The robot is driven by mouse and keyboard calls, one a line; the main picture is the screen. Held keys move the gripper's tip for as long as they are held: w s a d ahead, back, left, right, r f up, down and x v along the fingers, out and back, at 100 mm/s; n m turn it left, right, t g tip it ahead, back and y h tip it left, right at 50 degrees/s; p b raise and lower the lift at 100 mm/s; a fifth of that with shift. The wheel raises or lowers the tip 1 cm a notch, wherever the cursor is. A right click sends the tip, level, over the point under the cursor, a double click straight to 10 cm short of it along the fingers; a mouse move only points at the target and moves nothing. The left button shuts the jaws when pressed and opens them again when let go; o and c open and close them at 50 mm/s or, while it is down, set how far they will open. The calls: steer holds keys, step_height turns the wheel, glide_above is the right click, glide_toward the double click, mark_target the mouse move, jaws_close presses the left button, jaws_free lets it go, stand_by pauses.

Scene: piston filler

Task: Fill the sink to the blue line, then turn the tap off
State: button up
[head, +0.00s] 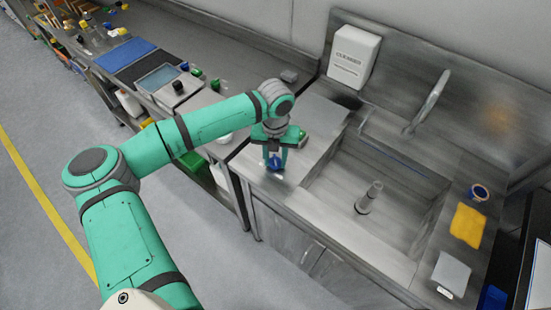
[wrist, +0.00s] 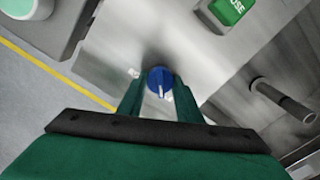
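The steel sink basin (head: 335,215) is at the right in the head view, with an upright pipe (head: 369,197) in it; the pipe also shows in the wrist view (wrist: 282,98). I see no water in it and cannot make out a blue line. The curved tap spout (head: 430,100) rises behind the basin, with no visible stream. A blue knob (head: 275,163) with a white pointer is on the counter left of the basin; it also shows in the wrist view (wrist: 159,80). My gripper (head: 275,156) is open above it, fingers on either side; contact is unclear.
A green-topped item (head: 302,137) stands just behind my gripper. A white dispenser (head: 353,57) is on the back wall. A yellow cloth (head: 467,225), a round container (head: 479,192) and a grey pad (head: 451,272) lie right of the basin. A bench with trays is at left.

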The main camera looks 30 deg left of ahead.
steer(key=c, duration=0.4)
steer(key=shift+m, duration=0.7)
steer(key=m, duration=0.3)
steer(key=shift+s+a, duration=0.1)
steer(key=m, duration=0.3)
steer(key=shift+m, duration=0.4)
steer(key=m, duration=0.5)
steer(key=shift+m, duration=2.3)
